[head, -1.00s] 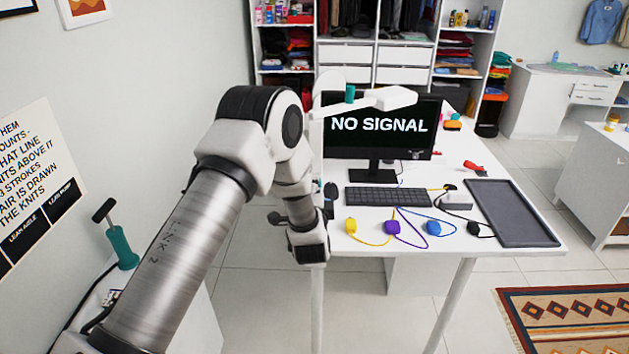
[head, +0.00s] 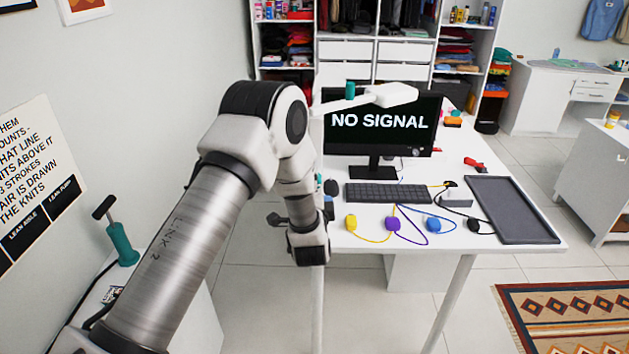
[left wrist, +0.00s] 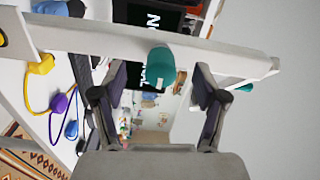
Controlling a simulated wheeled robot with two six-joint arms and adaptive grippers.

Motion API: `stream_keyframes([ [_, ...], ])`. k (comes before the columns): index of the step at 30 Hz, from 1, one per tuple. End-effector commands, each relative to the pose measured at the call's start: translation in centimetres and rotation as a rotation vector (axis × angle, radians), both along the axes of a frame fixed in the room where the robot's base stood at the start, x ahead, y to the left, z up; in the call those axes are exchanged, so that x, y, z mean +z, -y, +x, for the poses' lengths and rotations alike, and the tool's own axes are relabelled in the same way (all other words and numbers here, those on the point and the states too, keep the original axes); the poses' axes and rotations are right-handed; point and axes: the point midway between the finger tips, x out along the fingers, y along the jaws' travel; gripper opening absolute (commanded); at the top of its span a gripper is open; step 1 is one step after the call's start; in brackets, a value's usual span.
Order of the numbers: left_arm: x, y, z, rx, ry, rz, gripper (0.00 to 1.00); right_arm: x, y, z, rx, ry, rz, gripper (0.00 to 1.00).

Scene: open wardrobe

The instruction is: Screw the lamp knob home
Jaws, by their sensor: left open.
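The white lamp (head: 392,95) stands at the left of the desk, its head in front of the monitor. A teal piece (head: 350,92) sits on its upper part. In the left wrist view, a white lamp bar (left wrist: 100,44) crosses the picture, with a rounded teal knob (left wrist: 161,66) on it. My left gripper (left wrist: 160,88) is open, its dark fingers on either side of the knob's line, with no visible contact. A smaller teal piece (left wrist: 246,87) shows farther along the bar. My right gripper is out of view.
The monitor (head: 380,125) and keyboard (head: 388,193) stand on the desk beside the lamp. Yellow (head: 351,222), purple (head: 392,223) and blue (head: 433,224) cabled plugs lie near the front edge. A dark tray (head: 512,210) lies at the right.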

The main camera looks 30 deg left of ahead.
Motion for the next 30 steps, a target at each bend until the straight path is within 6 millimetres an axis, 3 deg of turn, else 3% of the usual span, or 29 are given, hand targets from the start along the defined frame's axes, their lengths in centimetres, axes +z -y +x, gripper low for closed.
stream_keyframes([
  [19, 0.0, 3.2, -5.2, -0.002, -0.001, 0.000, 0.73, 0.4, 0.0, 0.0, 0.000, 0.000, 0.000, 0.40],
  [30, 0.1, 3.4, -5.6, -0.001, 0.001, 0.001, 0.73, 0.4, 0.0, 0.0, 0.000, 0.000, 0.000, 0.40],
])
